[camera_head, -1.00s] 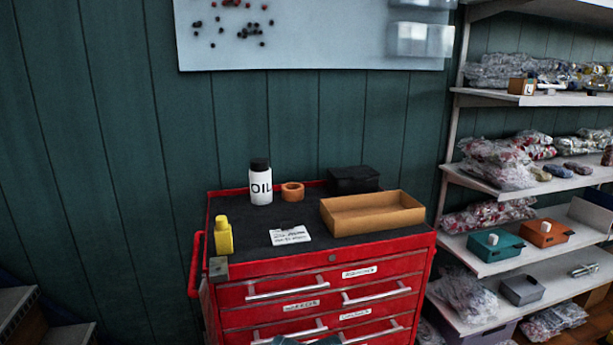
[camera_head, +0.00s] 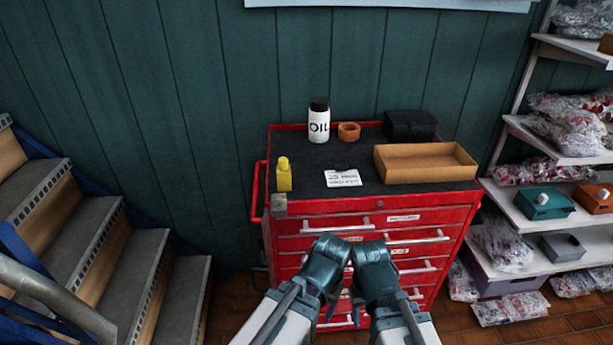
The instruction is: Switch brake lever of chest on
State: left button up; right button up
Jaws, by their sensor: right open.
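The chest is a red tool chest (camera_head: 289,228) with several drawers and a dark top, standing against the green wall. A red side handle (camera_head: 257,192) is on its left, and a small grey block (camera_head: 279,205) sits at its front left top corner. I cannot pick out a brake lever; the chest's lower part is hidden behind my arms. My left gripper (camera_head: 331,306) and right gripper (camera_head: 358,303) hang side by side in front of the drawers, pointing down. The right is open; the left's fingers are too dark to judge. I see nothing held.
On the chest stand an oil bottle (camera_head: 319,122), a yellow bottle (camera_head: 284,175), a tape roll (camera_head: 349,132), a black box (camera_head: 410,126), a card (camera_head: 343,178) and an open tan box (camera_head: 425,163). Stairs (camera_head: 75,220) are at left, shelves (camera_head: 530,225) at right.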

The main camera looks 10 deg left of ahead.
aim_at(259, 239)
jog(key=k+j, duration=0.1)
jog(key=j, duration=0.3)
jog(key=k+j, duration=0.15)
jog(key=j, duration=0.2)
jog(key=k+j, duration=0.1)
jog(key=j, duration=0.3)
jog(key=k+j, duration=0.15)
jog(key=j, duration=0.25)
